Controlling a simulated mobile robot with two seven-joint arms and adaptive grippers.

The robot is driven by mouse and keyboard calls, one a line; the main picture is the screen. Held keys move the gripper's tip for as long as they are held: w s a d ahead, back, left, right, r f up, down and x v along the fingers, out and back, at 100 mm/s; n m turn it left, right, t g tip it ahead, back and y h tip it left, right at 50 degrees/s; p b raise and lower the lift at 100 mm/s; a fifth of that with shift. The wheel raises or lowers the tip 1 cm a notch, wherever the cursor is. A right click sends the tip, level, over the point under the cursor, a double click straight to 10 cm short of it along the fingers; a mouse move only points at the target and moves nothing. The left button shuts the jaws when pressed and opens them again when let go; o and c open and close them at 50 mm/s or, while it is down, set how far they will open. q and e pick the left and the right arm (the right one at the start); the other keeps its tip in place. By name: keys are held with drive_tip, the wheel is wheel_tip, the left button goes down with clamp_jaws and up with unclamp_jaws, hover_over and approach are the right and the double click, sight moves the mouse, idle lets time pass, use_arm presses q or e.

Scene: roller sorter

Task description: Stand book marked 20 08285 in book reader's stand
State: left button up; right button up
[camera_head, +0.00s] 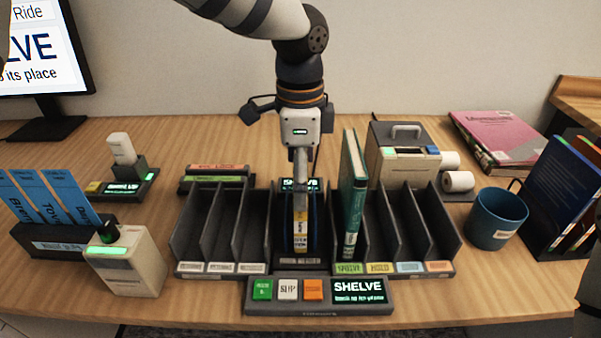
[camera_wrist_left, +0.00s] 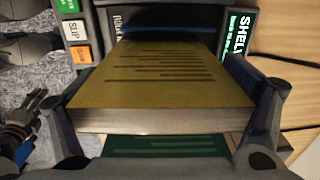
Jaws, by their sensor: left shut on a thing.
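My left gripper (camera_head: 300,180) comes down over the middle of the rack and is shut on a book. In the left wrist view its fingers (camera_wrist_left: 160,130) press both sides of the book (camera_wrist_left: 150,85), which shows an olive-yellow face with dark lines and pale page edges. In the head view the held book's narrow yellowish side (camera_head: 300,235) is upright between the blue-edged walls of the central book reader's stand (camera_head: 299,262). Its lower end is at or near the stand's base; contact cannot be told. The marking is too small to read.
A teal book (camera_head: 353,195) stands just right of the stand. Empty slots (camera_head: 205,230) lie on both sides. A button panel with SHELVE display (camera_head: 320,295) sits in front. A printer (camera_head: 400,155), a blue mug (camera_head: 497,218) and a cream device (camera_head: 127,262) stand around.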

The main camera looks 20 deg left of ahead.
use_arm(q)
drive_tip(key=shift+f, duration=0.4)
drive_tip(key=o, duration=1)
drive_tip(key=shift+o, duration=0.2)
wheel_tip(320, 180, up, 12)
drive_tip(key=shift+f, duration=0.1)
drive_tip(key=shift+s, duration=0.1)
